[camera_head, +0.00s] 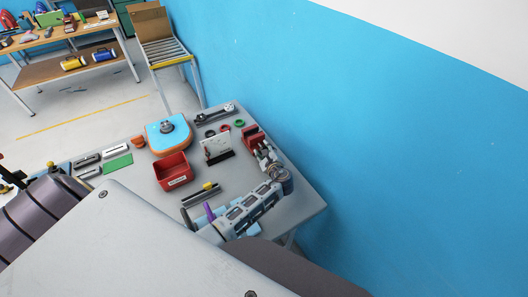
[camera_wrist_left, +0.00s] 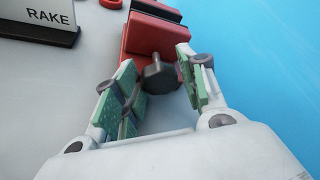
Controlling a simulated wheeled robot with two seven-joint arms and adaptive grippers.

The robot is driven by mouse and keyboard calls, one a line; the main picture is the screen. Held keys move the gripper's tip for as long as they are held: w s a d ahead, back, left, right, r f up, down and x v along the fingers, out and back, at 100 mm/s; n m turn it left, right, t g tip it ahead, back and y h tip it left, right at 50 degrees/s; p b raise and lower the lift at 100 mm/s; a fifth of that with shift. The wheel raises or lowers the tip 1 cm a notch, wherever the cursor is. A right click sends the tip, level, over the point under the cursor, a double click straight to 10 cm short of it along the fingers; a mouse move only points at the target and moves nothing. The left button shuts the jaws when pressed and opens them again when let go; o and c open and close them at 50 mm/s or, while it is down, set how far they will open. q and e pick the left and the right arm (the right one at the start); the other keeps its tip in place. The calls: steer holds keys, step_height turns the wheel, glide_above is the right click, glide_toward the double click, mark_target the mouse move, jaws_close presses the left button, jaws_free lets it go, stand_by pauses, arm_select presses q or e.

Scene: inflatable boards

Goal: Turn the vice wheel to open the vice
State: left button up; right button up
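The red vice (camera_head: 251,134) stands near the right edge of the grey table, close to the blue wall. In the left wrist view the vice body (camera_wrist_left: 152,35) is at top centre, with its dark grey wheel (camera_wrist_left: 160,76) facing me. My left gripper (camera_head: 264,153) is at the vice's near side in the head view. In the wrist view its green-padded fingers (camera_wrist_left: 157,66) are apart, one on each side of the wheel, with gaps showing. I cannot tell how far the jaws are open. My right gripper is not in view.
On the table (camera_head: 305,202) are a red bin (camera_head: 172,181), a blue and orange board (camera_head: 168,135), a small white sign (camera_head: 215,147) left of the vice, and colored rings (camera_head: 239,123). The blue wall (camera_head: 350,130) is close on the right.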

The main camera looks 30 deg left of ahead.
arm_select(q)
steer(key=shift+o, duration=0.7)
steer(key=shift+f, duration=0.3)
steer(key=shift+s, duration=0.1)
steer(key=shift+v, duration=4)
steer(key=shift+r, duration=0.15)
